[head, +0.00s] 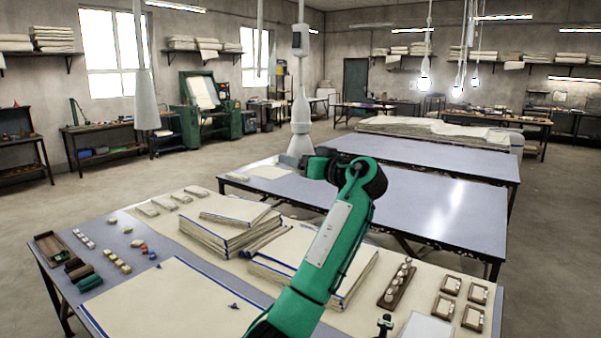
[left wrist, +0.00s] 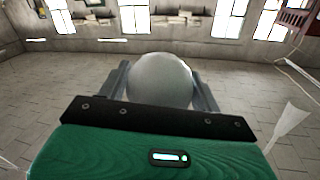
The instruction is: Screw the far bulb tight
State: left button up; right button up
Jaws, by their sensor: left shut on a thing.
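My left gripper (head: 301,160) is raised over the tables, at the lower end of a hanging white lamp fitting (head: 300,112) in the middle of the head view. In the left wrist view a pale, unlit round bulb (left wrist: 160,80) sits between the two grey fingers of my left gripper (left wrist: 162,90), which are shut on it. In the head view the bulb is hidden by the lamp's flared shade and the gripper, so the seating of its thread cannot be seen. My right gripper is not in view.
A second white hanging lamp (head: 146,98) is at the left. Stacks of blue-edged cloth (head: 229,222), small wooden parts and trays lie on the near table (head: 215,275). Lit bulbs (head: 424,83) hang at the back.

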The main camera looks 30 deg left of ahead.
pick_arm(q)
jog(key=n+g+b, duration=0.1)
jog(key=n+g, duration=0.1)
jog(key=g, duration=0.1)
jog(key=shift+g+y, duration=0.4)
jog(key=shift+n+g, duration=1)
jog(key=shift+g, duration=0.2)
jog(key=shift+r+g, duration=0.1)
jog(key=shift+g, duration=0.2)
jog(key=o, duration=1)
jog(key=shift+c, duration=0.2)
jog(key=d+b, duration=0.4)
jog(key=d, duration=0.9)
jog(key=shift+w+d, duration=0.35)
jog(key=shift+w, duration=0.1)
